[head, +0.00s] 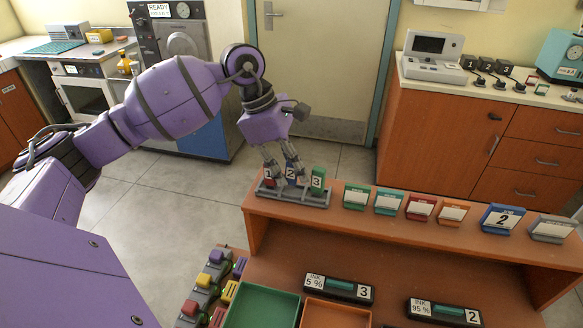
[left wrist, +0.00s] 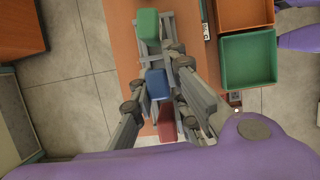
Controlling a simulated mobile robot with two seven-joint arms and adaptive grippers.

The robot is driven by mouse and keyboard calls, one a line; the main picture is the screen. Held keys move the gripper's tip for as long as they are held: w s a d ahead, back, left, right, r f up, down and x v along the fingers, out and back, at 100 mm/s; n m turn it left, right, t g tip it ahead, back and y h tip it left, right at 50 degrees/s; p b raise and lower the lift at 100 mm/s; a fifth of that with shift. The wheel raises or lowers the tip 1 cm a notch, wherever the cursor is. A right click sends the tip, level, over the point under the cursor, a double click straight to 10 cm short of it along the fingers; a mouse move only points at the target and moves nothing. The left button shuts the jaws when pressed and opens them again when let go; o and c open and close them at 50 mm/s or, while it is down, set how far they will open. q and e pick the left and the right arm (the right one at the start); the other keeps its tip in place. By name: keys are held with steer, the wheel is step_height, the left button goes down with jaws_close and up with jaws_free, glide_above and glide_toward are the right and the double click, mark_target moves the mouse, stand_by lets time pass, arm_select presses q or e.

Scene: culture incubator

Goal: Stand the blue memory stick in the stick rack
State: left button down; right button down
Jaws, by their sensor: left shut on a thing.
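The blue memory stick (head: 290,173), labelled 2, is upright at the middle place of the grey stick rack (head: 316,200), between the red stick (head: 268,175) and the green stick (head: 318,179). My left gripper (head: 283,162) reaches down from above and is shut on the blue stick. In the left wrist view the blue stick (left wrist: 157,84) lies between the two fingers (left wrist: 158,90), in line with the green stick (left wrist: 149,25) and red stick (left wrist: 166,124). The fingers partly cover it, and I cannot tell how deep its lower end sits. My right gripper is not in view.
The rack stands at the left end of a wooden shelf top (head: 390,228). Several coloured card holders and a blue holder (head: 502,218) numbered 2 line the shelf to its right. Below are a green tray (head: 262,307), an orange tray (head: 335,314) and two black ink displays (head: 339,289).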

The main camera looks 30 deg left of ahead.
arm_select(q)
steer(key=shift+f, duration=0.6)
steer(key=c, duration=1.7)
jaws_free()
steer(key=shift+r, duration=0.1)
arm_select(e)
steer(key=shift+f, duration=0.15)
arm_select(q)
steer(key=shift+r, duration=0.15)
steer(key=v, duration=1.1)
steer(key=shift+r+b, duration=0.35)
steer(key=shift+a+r, duration=0.15)
steer(key=shift+r, duration=0.35)
steer(key=shift+s, duration=0.1)
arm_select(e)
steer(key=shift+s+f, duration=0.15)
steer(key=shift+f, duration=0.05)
